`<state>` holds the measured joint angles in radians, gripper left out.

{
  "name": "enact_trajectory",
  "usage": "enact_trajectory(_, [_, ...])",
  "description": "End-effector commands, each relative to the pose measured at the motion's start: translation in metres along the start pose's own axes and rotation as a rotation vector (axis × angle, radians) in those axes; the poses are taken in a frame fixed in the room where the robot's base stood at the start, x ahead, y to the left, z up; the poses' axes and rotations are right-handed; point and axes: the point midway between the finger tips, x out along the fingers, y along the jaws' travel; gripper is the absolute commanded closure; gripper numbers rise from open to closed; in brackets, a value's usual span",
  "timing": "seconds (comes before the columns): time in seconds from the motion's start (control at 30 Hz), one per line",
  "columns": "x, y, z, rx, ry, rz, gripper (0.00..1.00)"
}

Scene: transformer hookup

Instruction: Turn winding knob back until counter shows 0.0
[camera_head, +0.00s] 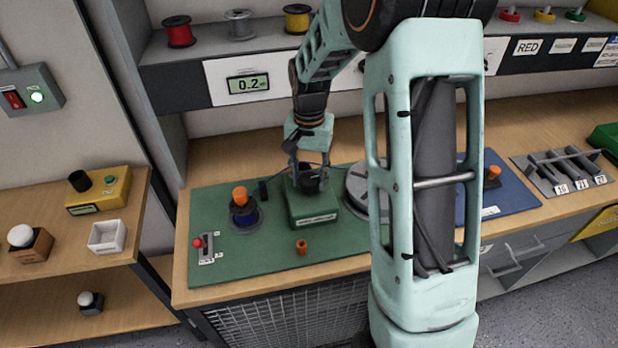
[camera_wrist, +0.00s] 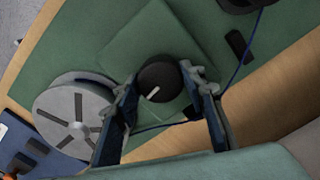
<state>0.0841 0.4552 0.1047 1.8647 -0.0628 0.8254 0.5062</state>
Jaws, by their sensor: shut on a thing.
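The counter (camera_head: 249,84) on the shelf front reads 0.2. The winding knob (camera_wrist: 157,76) is black with a white pointer line and sits on top of a green box (camera_head: 312,212) on the green mat. My gripper (camera_wrist: 165,85) is pointing down over the box, with its two fingers on either side of the knob and shut on it. In the head view my gripper (camera_head: 308,170) hides most of the knob. The white line on the knob points toward the lower left in the wrist view.
A grey spoked disc (camera_wrist: 72,117) stands beside the box. A blue spool with an orange top (camera_head: 242,208), a red-knobbed lever (camera_head: 204,249) and a small orange cylinder (camera_head: 301,247) are on the mat (camera_head: 260,255). A blue wire (camera_wrist: 240,65) runs close to my gripper.

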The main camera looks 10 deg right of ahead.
Motion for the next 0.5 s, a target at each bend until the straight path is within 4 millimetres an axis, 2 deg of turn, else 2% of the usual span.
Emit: enact_trajectory(0.5, [-0.0012, 0.0002, -0.0010, -0.489, 0.002, -0.001, 0.86])
